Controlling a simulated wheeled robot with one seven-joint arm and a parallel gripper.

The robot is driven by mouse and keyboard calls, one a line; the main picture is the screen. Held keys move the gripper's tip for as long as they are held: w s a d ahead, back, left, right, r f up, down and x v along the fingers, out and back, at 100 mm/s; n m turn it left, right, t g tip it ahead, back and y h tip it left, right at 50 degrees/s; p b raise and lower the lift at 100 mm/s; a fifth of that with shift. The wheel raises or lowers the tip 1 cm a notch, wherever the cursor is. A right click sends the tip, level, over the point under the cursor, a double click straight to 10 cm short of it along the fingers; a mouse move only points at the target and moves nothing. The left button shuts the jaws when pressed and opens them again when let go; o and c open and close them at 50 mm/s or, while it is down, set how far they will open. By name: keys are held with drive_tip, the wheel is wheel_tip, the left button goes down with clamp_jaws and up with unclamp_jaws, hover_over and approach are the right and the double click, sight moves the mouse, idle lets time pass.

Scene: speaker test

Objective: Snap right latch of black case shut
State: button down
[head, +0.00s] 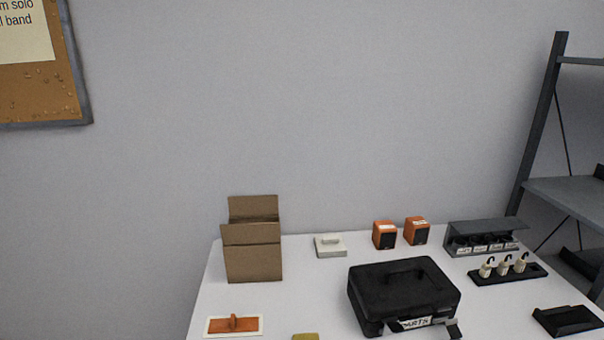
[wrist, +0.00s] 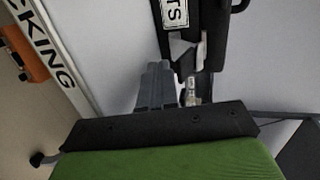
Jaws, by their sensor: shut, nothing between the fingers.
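A black case (head: 405,285) lies closed-lidded on the table, its handle on top and a white lettered label (head: 412,323) on its front. Its right latch (head: 453,329) sticks out from the front at the lower right, swung away from the case. In the wrist view the case (wrist: 215,25) appears turned, with the end of the label (wrist: 174,13) at the top and the greyish latch (wrist: 180,47) just below it. My gripper (wrist: 158,68) is shut and empty, its grey fingers close beside the latch; contact cannot be told. The gripper is not seen in the head view.
On the white table (head: 310,290) stand a cardboard box (head: 253,260), two orange speakers (head: 385,235), a dark rack (head: 485,238), a black holder with white pieces (head: 508,272), an orange-handled float (head: 234,325) and a black tray (head: 567,320). Shelving (head: 570,187) stands at right.

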drive_tip(key=shift+w+r, duration=0.15)
drive_tip(key=shift+w, duration=0.35)
idle(0.4)
drive_tip(key=s, duration=0.7)
drive_tip(key=shift+d, duration=0.3)
